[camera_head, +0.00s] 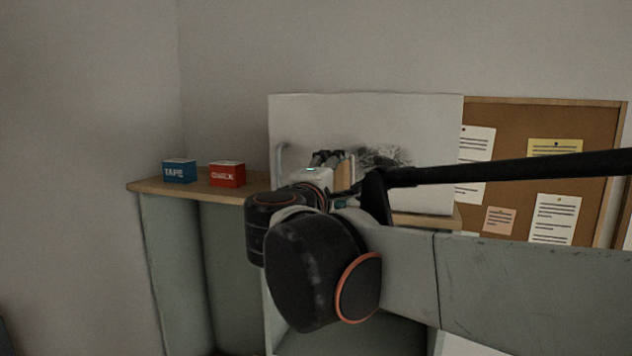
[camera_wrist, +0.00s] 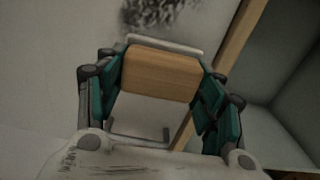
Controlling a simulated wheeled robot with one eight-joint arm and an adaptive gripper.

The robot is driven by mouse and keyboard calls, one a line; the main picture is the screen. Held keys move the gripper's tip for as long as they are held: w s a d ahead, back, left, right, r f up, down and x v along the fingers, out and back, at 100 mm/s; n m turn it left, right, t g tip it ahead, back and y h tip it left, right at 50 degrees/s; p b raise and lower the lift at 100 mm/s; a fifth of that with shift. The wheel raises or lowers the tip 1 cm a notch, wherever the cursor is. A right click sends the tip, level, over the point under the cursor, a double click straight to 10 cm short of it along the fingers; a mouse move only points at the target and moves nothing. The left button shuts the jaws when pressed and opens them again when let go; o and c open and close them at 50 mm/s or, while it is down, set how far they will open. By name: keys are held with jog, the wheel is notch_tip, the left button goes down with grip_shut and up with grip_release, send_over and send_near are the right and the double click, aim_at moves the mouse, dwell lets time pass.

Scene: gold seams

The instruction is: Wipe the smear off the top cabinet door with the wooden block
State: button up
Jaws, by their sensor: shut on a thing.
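The top cabinet door (camera_head: 320,122) is a pale upright panel with a handle (camera_head: 281,160) at its left. A dark grey scribbled smear (camera_head: 384,157) marks the door right of its middle. The smear also shows at the top of the wrist view (camera_wrist: 150,12). My gripper (camera_wrist: 160,80) is shut on the wooden block (camera_wrist: 160,73), with a finger on each side. The block has a pale layer along its far edge. In the head view the block (camera_head: 345,170) is partly hidden by my gripper, just left of the smear. I cannot tell whether it touches the door.
A blue TAPE box (camera_head: 179,171) and a red box (camera_head: 227,174) stand on the wooden cabinet top (camera_head: 150,187) at the left. A corkboard (camera_head: 560,115) with pinned papers hangs at the right. My arm hides the door's lower part and much of the cabinet.

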jog(key=shift+x, duration=1)
dwell(0.5)
jog(key=shift+s+d, duration=0.1)
jog(key=shift+s+d, duration=0.35)
jog(key=shift+d, duration=0.4)
jog(key=shift+s+d, duration=0.35)
jog(key=shift+d, duration=0.4)
jog(key=shift+s+d+p, duration=0.2)
jog(key=shift+s+d, duration=0.05)
jog(key=shift+d, duration=0.6)
jog(key=shift+s+d+p, duration=0.2)
jog(key=shift+s+d, duration=0.1)
jog(key=shift+d, duration=0.5)
jog(key=shift+d, duration=0.1)
jog(key=s+d+p, duration=0.1)
jog(key=s+d, duration=0.1)
jog(key=d, duration=0.4)
jog(key=shift+s, duration=0.35)
